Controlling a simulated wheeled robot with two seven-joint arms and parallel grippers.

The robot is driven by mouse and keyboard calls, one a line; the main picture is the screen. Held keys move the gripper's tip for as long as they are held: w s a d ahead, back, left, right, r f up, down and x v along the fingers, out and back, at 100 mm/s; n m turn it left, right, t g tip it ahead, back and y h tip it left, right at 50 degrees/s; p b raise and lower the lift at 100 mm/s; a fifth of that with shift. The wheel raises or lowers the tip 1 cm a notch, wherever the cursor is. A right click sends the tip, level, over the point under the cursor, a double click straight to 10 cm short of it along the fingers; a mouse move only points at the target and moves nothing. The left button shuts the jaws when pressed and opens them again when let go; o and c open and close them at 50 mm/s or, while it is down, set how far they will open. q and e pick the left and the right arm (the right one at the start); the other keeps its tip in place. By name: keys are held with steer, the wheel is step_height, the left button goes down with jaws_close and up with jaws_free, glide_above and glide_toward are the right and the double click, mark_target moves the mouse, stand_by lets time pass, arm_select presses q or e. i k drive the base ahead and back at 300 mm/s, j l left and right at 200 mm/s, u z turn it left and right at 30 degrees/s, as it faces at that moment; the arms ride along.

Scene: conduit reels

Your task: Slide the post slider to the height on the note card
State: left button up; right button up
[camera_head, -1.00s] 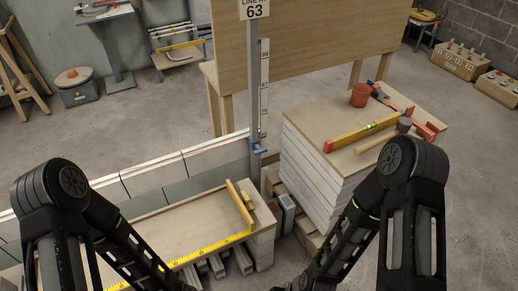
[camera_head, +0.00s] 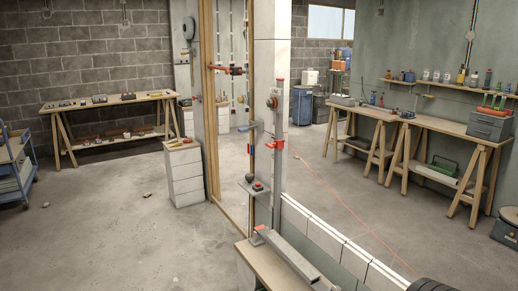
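I cannot tell whether this is the task's post slider. The note card and the post with the blue slider are out of view. Neither of my grippers shows. Only a dark rounded part of my own arm shows at the bottom right edge.
The low block wall (camera_head: 345,250) runs to the bottom right. A bench with a grey bar (camera_head: 285,255) stands beside it. Workbenches stand at the left (camera_head: 110,102) and right (camera_head: 440,126). A red line (camera_head: 340,200) crosses the floor.

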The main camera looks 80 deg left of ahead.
mark_target(277, 145)
steer(key=u, duration=2.45)
steer(key=i+z, duration=0.1)
steer(key=z, duration=0.25)
steer(key=i+j+z, duration=0.1)
steer(key=z, duration=0.2)
steer(key=i+j+z, duration=0.1)
steer(key=z, duration=0.25)
steer(key=i+j+z, duration=0.1)
steer(key=j, duration=0.25)
steer(key=i+j+z, duration=0.1)
steer(key=i+j, duration=0.15)
steer(key=j, duration=0.15)
steer(key=i+j+z, duration=0.15)
steer(key=j, duration=0.25)
steer(key=i+j+z, duration=0.1)
steer(key=j, duration=0.25)
steer(key=i+j+z, duration=0.1)
steer(key=j, duration=0.35)
steer(key=i+j+z, duration=0.1)
steer(key=j, duration=0.3)
steer(key=i+j, duration=0.1)
steer(key=j, duration=0.3)
steer(key=i+j, duration=0.1)
steer(key=j, duration=0.35)
steer(key=i+j, duration=0.1)
steer(key=j, duration=0.3)
